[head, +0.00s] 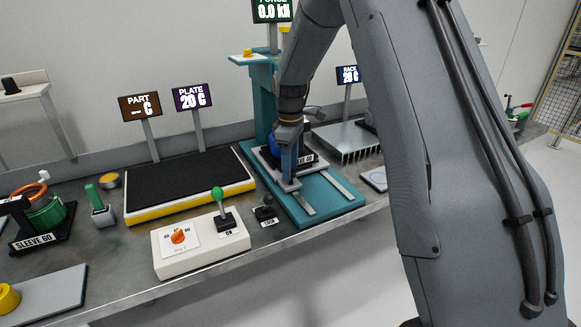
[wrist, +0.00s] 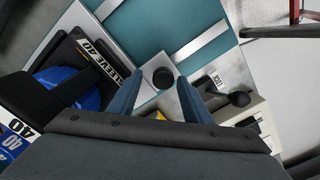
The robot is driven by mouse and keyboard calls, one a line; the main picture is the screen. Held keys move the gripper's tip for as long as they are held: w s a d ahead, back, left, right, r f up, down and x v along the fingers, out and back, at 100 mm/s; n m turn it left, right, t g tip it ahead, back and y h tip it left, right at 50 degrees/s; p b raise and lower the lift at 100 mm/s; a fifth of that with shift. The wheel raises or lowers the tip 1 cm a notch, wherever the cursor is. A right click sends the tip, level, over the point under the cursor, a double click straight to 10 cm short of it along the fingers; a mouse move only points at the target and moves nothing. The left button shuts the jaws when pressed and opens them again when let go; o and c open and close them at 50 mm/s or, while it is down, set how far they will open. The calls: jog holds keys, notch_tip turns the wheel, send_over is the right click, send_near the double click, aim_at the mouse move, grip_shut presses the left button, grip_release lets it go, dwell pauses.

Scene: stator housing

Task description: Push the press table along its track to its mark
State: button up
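The press table, a pale plate (wrist: 122,42), sits on the teal track bed (head: 338,197) with two light rails. The track's mark is not clearly seen.
A black lever (head: 265,209) beside the track has a LOCK label in the wrist view (wrist: 217,80). A white control box (head: 200,245) with a green-knobbed lever stands to the left. A black-topped heating plate (head: 190,178) lies behind it. A finned grey rack (head: 348,140) is right of the track.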

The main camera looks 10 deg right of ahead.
jog(key=shift+r+b, duration=0.9)
jog(key=shift+r, duration=3)
